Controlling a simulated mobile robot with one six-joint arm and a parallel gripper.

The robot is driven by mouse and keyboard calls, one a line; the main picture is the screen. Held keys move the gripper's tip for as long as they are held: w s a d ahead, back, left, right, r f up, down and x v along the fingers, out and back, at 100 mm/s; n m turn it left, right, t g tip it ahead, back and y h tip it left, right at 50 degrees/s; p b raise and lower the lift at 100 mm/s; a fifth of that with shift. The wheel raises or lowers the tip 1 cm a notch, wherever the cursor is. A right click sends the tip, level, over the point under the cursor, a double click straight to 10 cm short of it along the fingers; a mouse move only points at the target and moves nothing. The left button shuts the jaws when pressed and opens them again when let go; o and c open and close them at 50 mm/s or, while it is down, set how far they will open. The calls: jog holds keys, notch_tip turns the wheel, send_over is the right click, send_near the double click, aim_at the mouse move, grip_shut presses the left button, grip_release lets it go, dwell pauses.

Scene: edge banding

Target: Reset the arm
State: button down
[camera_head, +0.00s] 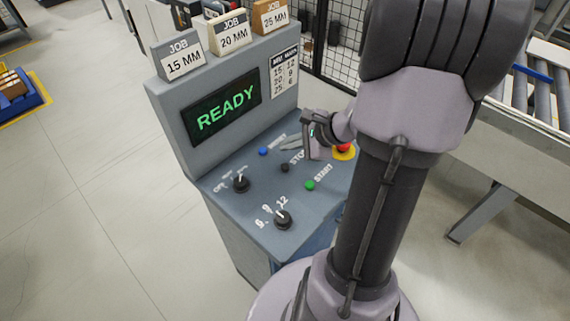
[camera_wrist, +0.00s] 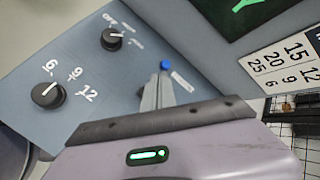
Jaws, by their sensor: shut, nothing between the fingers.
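My gripper (camera_head: 306,146) is over the control panel of a grey console (camera_head: 220,235), near the stop and start buttons. In the wrist view my gripper (camera_wrist: 160,82) shows its fingers together, with nothing between them. Their tips appear close to the blue button (camera_wrist: 165,65) in that view; whether they touch it I cannot tell. In the head view the blue button (camera_head: 263,151) stands clear to the left of the fingers. My arm hides the right part of the console.
The console screen (camera_head: 222,108) reads READY. The panel has two black knobs (camera_head: 241,184), a green start button (camera_head: 309,185), a dark stop button (camera_head: 285,168) and a red button (camera_head: 344,148) on yellow. Job blocks (camera_head: 184,63) stand on top. A roller conveyor (camera_head: 535,90) is at right.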

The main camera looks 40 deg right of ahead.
dwell(0.3)
jog(key=s+a+r+n+g+b, duration=0.2)
jog(key=a+n+b, duration=0.2)
jog(key=a+n, duration=0.55)
jog(key=s+a+r+n+g+b, duration=0.2)
jog(key=s+a+n+b, duration=0.15)
jog(key=a, duration=1.15)
jog(key=s+a+n+t+b, duration=0.1)
jog(key=s+a+n+b, duration=0.1)
jog(key=s+n, duration=0.4)
jog(key=shift+a+h, duration=0.3)
jog(key=shift+a, duration=0.35)
jog(key=shift+d, duration=0.1)
